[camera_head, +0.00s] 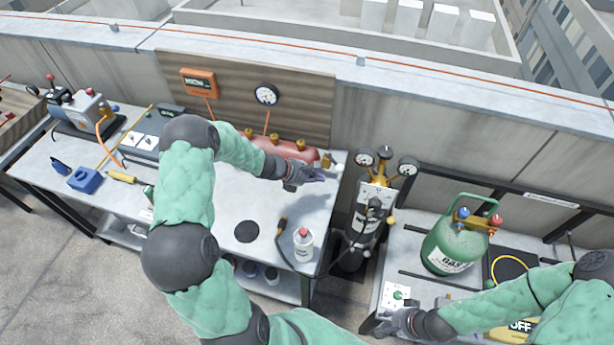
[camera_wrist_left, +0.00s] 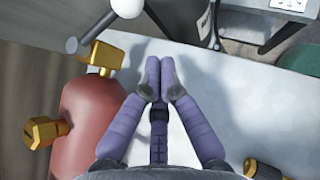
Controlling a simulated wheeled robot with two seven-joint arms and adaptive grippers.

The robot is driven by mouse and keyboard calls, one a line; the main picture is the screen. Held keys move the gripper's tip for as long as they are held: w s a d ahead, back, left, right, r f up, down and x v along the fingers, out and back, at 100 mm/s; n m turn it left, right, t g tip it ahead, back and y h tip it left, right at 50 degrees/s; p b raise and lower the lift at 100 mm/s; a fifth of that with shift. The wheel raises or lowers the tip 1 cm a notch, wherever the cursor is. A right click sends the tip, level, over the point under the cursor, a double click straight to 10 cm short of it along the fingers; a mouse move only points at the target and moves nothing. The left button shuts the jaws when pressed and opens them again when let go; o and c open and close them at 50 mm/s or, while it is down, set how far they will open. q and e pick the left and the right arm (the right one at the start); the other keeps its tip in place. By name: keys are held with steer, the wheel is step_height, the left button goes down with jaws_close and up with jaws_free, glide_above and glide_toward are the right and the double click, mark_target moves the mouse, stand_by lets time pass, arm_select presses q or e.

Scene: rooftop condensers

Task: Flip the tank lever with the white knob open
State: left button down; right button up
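The red tank (camera_head: 290,149) lies against the wooden backboard with brass valves along its top. In the left wrist view its rounded end (camera_wrist_left: 88,120) carries a brass valve (camera_wrist_left: 102,56). A grey lever rod (camera_wrist_left: 98,22) by that valve ends in a white knob (camera_wrist_left: 127,7), cut off by the top edge. My left gripper (camera_wrist_left: 161,68) has its fingertips together with nothing visible between them. It is right of the tank's end, apart from the knob. It also shows in the head view (camera_head: 314,176). My right gripper (camera_head: 384,323) is low by a white switch plate; its fingers are unclear.
A black cylinder (camera_head: 362,222) with gauges stands right of the bench. A green tank (camera_head: 453,246) sits on the right table. A white bottle (camera_head: 303,245) and a black disc (camera_head: 247,231) are on the bench (camera_head: 285,205). A gauge (camera_head: 266,94) hangs on the backboard.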

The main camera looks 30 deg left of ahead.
mark_target(340, 168)
arm_select(q)
steer(key=shift+w+d+r, duration=0.25)
steer(key=shift+w+d, duration=0.3)
steer(key=shift+w, duration=0.15)
steer(key=shift+w+d+r, duration=0.2)
steer(key=shift+w+d, duration=0.3)
steer(key=shift+w, duration=0.15)
steer(key=shift+w+d, duration=0.25)
steer(key=shift+d, duration=0.2)
steer(key=shift+w+d+b, duration=0.9)
steer(key=shift+w+d, duration=0.6)
steer(key=shift+w, duration=0.55)
steer(key=shift+d, duration=0.1)
